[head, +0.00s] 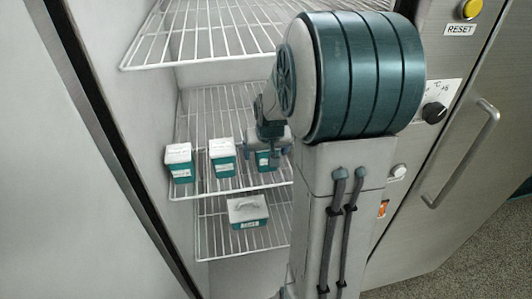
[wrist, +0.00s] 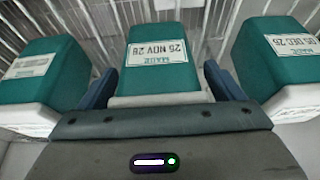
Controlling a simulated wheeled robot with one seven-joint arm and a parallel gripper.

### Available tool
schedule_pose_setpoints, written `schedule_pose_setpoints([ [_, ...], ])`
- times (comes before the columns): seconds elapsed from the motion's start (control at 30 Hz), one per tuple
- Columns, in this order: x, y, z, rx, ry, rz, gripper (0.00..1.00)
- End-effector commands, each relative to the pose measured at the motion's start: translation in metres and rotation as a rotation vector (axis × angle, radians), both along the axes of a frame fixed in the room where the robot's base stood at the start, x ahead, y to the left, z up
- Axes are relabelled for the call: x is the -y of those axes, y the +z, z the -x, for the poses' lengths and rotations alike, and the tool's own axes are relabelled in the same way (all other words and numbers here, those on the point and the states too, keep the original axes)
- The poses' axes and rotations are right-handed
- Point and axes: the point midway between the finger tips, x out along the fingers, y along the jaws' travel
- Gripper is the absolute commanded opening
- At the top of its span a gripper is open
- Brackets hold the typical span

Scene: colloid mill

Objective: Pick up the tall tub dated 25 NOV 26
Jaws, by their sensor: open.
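A teal tub with a white lid (wrist: 160,58) stands between the two fingers of my gripper (wrist: 160,86) in the wrist view. Its label reads 25 NOV and a year whose last digit is hard to make out. In the head view my gripper (head: 268,150) is at a teal tub (head: 265,160) on the middle wire shelf and partly hides it. The fingers are open, one on each side of the tub, and I cannot tell whether they touch it.
In the wrist view a tub dated 05 DEC 26 (wrist: 283,55) stands close on the right and another labelled tub (wrist: 42,72) on the left. In the head view two tubs stand left on the shelf (head: 215,187). An upper shelf (head: 200,40) overhangs.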

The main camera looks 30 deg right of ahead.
Motion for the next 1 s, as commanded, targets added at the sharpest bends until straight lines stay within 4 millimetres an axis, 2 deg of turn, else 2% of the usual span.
schedule_pose_setpoints([
  [0.03, 0.0, 0.0, 0.0, 0.0, 0.0, 0.0, 0.87],
  [0.07, 0.0, 0.0, 0.0, 0.0, 0.0, 0.0, 0.82],
  [0.27, 0.0, 0.0, 0.0, 0.0, 0.0, 0.0, 0.26],
  [0.63, 0.0, 0.006, -0.001, 0.005, -0.001, 0.001, 0.26],
  [0.77, 0.0, 0.017, -0.001, 0.006, -0.001, 0.001, 0.26],
  [0.87, 0.0, 0.034, -0.001, 0.008, 0.0, 0.002, 0.26],
  [1.0, -0.006, 0.036, 0.023, 0.003, 0.001, 0.002, 0.26],
])
